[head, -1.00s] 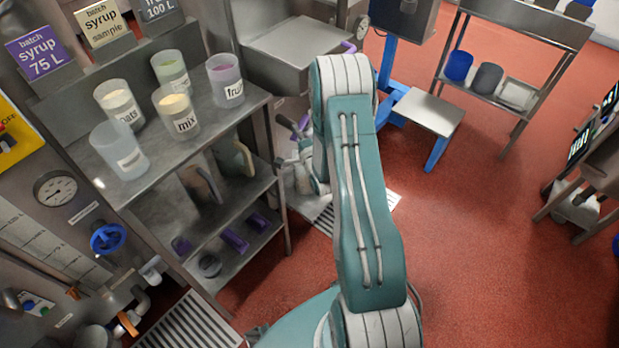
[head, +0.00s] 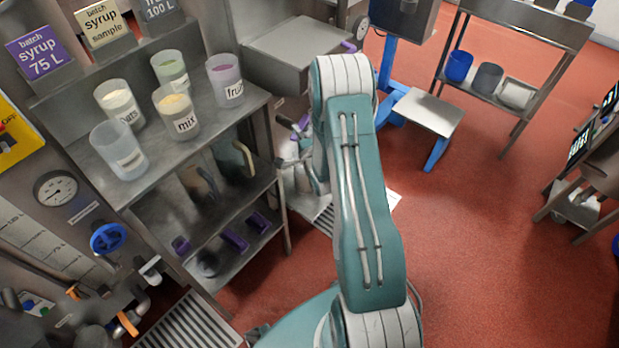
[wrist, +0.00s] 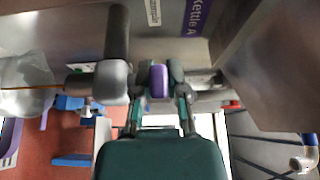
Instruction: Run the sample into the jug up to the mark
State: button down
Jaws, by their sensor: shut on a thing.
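My gripper (wrist: 159,98) is in the middle of the wrist view, with its two fingers closed on either side of a purple handle (wrist: 159,82). The handle sits by a grey metal fitting (wrist: 112,82) under a purple "Kettle A" label (wrist: 195,18). A clear, jug-like vessel (wrist: 25,75) is at the left edge, partly cut off. A thin orange line crosses it; I cannot tell whether this is the mark or liquid. In the head view my arm covers the gripper and most of this spot.
A steel shelf (head: 195,150) on the left holds several labelled cups, with purple-handled items below. A steel-topped blue stand (head: 428,110) and a rack (head: 515,100) with a blue cup (head: 459,66) stand behind. Red floor (head: 470,250) is clear at the right.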

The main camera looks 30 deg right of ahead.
jog(key=shift+w+a+f+m+g+h, duration=0.15)
jog(key=shift+a+m+h, duration=0.15)
jog(key=shift+h, duration=0.25)
jog(key=shift+w+a+f+m+g+h, duration=0.1)
jog(key=shift+w+a+m+g+h, duration=0.05)
jog(key=shift+m+h, duration=0.35)
jog(key=shift+w+a+m+g+h, duration=0.1)
jog(key=shift+w+m+g+h, duration=0.25)
jog(key=shift+m+h, duration=0.45)
jog(key=shift+w+a+m+g+h, duration=0.1)
jog(key=shift+w+m+g+h, duration=0.25)
jog(key=shift+h, duration=0.7)
jog(key=shift+w+a+m+g+h, duration=0.1)
jog(key=shift+w+m+g+h, duration=0.15)
jog(key=shift+m+h, duration=0.3)
jog(key=c, duration=0.5)
grip_release()
jog(key=shift+c, duration=0.2)
jog(key=shift+w+r, duration=0.1)
jog(key=shift+h, duration=0.25)
jog(key=shift+v, duration=2.5)
jog(key=shift+r, duration=0.1)
